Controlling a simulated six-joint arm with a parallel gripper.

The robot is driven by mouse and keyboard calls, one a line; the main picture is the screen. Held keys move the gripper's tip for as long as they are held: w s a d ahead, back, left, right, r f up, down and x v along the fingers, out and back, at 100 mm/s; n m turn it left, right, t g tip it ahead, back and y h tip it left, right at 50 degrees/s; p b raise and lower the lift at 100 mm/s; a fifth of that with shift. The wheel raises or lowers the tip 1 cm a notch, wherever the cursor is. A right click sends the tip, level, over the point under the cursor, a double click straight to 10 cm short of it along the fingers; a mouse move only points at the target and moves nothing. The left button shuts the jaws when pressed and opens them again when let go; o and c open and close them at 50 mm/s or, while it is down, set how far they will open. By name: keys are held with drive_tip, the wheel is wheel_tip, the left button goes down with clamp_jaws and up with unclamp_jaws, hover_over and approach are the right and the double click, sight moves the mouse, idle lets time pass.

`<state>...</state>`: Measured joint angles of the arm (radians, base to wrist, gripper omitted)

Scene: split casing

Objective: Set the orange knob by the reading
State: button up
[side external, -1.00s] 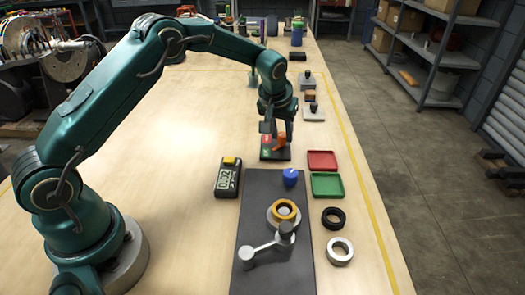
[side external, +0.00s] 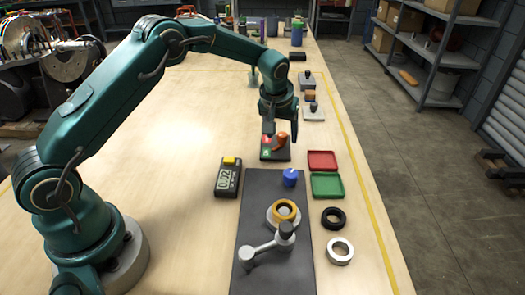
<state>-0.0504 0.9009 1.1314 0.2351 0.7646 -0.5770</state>
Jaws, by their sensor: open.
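The orange knob (side external: 282,140) stands on a small dark base (side external: 275,155) with a red patch and a green patch on its left part. My gripper (side external: 282,128) is open just above and around the top of the knob; I cannot tell whether a finger touches it. A black meter (side external: 228,180) with a yellow top button lies to the lower left, and its display appears to read 0.02.
A dark mat (side external: 262,210) in front carries a blue knob (side external: 290,177), a yellow ring (side external: 284,212) and a grey crank (side external: 268,246). Red (side external: 322,161) and green (side external: 326,185) trays and two loose rings lie right. The table left of the meter is clear.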

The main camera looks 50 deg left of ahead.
drive_tip(key=shift+v, duration=2.6)
drive_tip(key=s+d+r+m+t, duration=0.1)
drive_tip(key=s+r+t, duration=0.1)
drive_tip(key=s+r, duration=0.45)
drive_tip(key=s+d+r+t, duration=0.1)
drive_tip(key=s+r, duration=0.3)
drive_tip(key=r, duration=0.5)
drive_tip(key=s+d+f+m+h, duration=0.1)
drive_tip(key=s+f+m, duration=0.1)
drive_tip(key=s, duration=0.6)
drive_tip(key=s+d+f+m+g+h, duration=0.1)
drive_tip(key=s+d+f+m, duration=0.1)
drive_tip(key=s+f, duration=0.3)
drive_tip(key=s, duration=0.3)
drive_tip(key=shift+s+m, duration=0.25)
drive_tip(key=shift+m, duration=0.05)
